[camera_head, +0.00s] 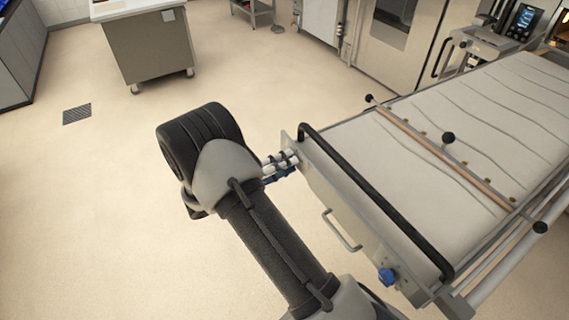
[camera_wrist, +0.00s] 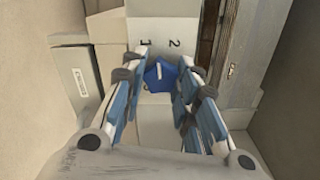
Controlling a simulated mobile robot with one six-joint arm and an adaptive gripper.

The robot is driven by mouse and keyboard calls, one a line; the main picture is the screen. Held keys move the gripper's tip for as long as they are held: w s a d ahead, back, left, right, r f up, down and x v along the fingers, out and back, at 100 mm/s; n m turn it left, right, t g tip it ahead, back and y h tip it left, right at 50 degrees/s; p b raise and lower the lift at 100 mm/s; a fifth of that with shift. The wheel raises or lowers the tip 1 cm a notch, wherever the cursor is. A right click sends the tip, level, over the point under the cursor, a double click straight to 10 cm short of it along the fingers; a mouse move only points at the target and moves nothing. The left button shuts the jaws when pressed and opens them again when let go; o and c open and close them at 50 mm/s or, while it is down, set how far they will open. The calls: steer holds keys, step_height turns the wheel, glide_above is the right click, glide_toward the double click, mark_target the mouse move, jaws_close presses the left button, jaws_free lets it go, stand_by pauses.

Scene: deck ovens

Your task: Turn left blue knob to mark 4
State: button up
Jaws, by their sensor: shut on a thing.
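The left blue knob (camera_wrist: 160,76) sits between my two fingers in the wrist view, on a pale panel with the printed marks 1 and 2 above it. A short white line shows on the knob, pointing roughly upward in that view. Mark 4 is not visible. My gripper (camera_wrist: 162,68) is shut on the knob, one blue-padded finger on each side. In the head view my gripper (camera_head: 281,165) reaches the near left end of the loader; the knob it holds cannot be clearly made out there.
A second blue knob (camera_head: 386,276) is on the loader's near end, to the right of a metal handle (camera_head: 342,230). A black bar (camera_head: 375,200) runs along the edge of the loader's cloth bed (camera_head: 480,130). A steel cabinet (camera_head: 150,50) stands behind.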

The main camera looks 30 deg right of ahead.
steer(key=shift+f, duration=0.1)
steer(key=shift+r+m+b, duration=0.15)
steer(key=shift+m+b, duration=2.05)
steer(key=shift+m, duration=5.45)
steer(key=shift+r+m+b, duration=0.15)
steer(key=shift+m+b, duration=2.05)
steer(key=shift+m, duration=5.75)
steer(key=o, duration=1.1)
